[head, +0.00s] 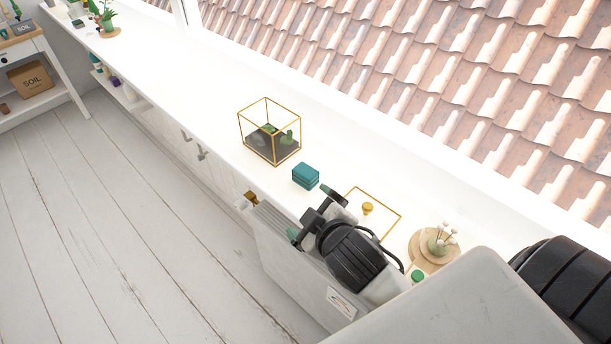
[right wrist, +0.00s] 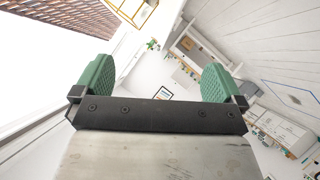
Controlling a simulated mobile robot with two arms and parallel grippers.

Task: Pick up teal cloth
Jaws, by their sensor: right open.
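The teal cloth (head: 305,176) is a small folded stack on the white counter, just right of the glass terrarium in the head view. My right gripper (head: 318,217) is beyond the cloth's lower right side, over the counter's front edge, apart from it. In the right wrist view the two green finger pads of my right gripper (right wrist: 160,85) stand wide apart with nothing between them. The cloth does not show in the right wrist view. My left gripper is not seen in either view.
A gold-framed terrarium (head: 270,140) stands close to the cloth's left. A gold frame with a knob (head: 367,208) lies right of my gripper. A flower pot on a round wooden board (head: 432,255) stands farther right.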

